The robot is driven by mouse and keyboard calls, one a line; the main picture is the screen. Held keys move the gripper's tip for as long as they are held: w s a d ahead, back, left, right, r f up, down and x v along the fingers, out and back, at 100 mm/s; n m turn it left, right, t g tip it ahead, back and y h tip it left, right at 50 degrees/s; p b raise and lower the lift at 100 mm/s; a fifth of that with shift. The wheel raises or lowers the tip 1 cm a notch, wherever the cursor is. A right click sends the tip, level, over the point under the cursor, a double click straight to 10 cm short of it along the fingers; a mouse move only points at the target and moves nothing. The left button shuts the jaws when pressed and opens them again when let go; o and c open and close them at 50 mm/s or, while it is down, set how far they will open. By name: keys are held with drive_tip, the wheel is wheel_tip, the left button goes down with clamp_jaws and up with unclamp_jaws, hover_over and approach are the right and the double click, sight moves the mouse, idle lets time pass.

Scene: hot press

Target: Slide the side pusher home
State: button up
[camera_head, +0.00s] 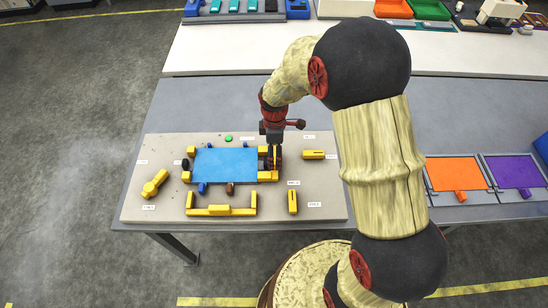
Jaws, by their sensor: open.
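A blue plate (225,165) lies flat on a pale grey board, with yellow blocks at its corners. My gripper (273,159) is open and points down at the plate's right edge, beside the yellow block at the lower right corner (267,176). Its fingers partly hide the parts there, and I cannot tell whether they touch anything. Which yellow part is the side pusher is not clear, as the labels are too small to read. A yellow bracket (221,209) lies in front of the plate, apart from it. A yellow block with a dark slot (314,155) lies right of my gripper.
On the pale board (140,212) also lie another slotted yellow block (293,201), a yellow lever-like part (154,184) and a green button (228,138). Orange (455,174) and purple (514,172) panels lie to the right.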

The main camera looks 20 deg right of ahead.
drive_tip(key=shift+f, duration=1.45)
drive_tip(key=shift+c, duration=0.7)
drive_tip(key=c, duration=1.5)
drive_tip(key=shift+s, duration=0.1)
drive_tip(key=shift+c, duration=0.3)
